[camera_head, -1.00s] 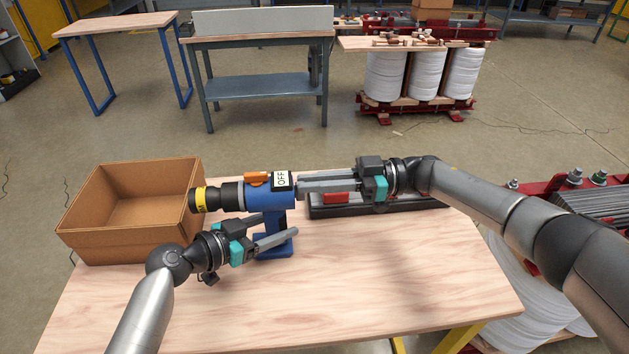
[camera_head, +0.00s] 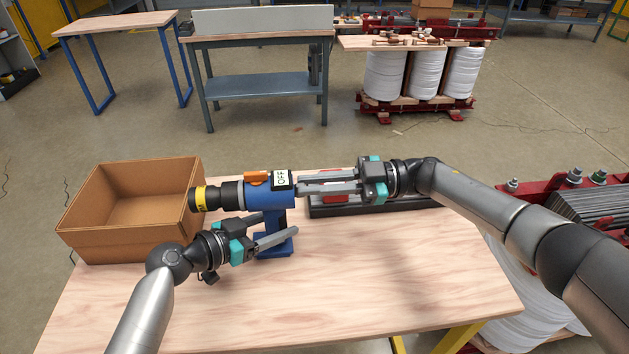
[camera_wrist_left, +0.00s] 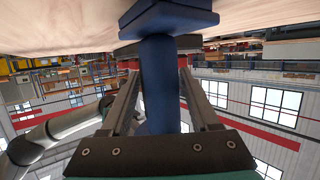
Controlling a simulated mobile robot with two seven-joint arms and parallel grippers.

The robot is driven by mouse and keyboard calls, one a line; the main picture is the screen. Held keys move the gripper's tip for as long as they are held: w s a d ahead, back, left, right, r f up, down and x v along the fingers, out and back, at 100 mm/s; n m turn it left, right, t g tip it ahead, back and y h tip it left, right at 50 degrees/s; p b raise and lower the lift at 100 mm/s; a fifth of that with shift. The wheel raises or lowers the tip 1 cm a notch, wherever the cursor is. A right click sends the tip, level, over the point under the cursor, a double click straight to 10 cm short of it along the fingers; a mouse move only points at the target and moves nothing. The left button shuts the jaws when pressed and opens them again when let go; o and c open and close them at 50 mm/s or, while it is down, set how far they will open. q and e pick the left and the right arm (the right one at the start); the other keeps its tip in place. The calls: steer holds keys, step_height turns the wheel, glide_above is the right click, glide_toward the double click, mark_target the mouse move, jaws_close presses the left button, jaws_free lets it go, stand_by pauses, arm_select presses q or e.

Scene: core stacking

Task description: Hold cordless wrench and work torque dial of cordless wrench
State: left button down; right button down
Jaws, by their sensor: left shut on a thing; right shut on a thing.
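The cordless wrench (camera_head: 263,198) has a blue body, a black-and-yellow nose pointing left, an orange part on top and a label reading "OFF". It is upright over the table, its blue foot low near the tabletop. My left gripper (camera_head: 277,225) is shut on its handle (camera_wrist_left: 157,85), with a finger on each side. My right gripper (camera_head: 299,184) is shut at the rear end of the wrench, its fingers reaching in from the right. The torque dial cannot be made out clearly; the fingertips cover the rear end.
An open cardboard box (camera_head: 90,240) stands on the wooden table (camera_head: 390,280) at the left. A dark tray (camera_head: 420,203) with a red piece (camera_head: 335,199) lies under my right gripper. The front and right of the tabletop are clear.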

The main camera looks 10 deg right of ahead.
arm_select(q)
steer(key=shift+a, duration=0.1)
arm_select(e)
steer(key=n, duration=0.5)
steer(key=shift+s+f, duration=0.25)
steer(key=shift+s, duration=0.15)
steer(key=c, duration=0.9)
jaws_free()
steer(key=shift+d, duration=0.1)
steer(key=d, duration=1.1)
steer(key=shift+d, duration=0.4)
arm_select(q)
steer(key=shift+c, duration=0.2)
jaws_free()
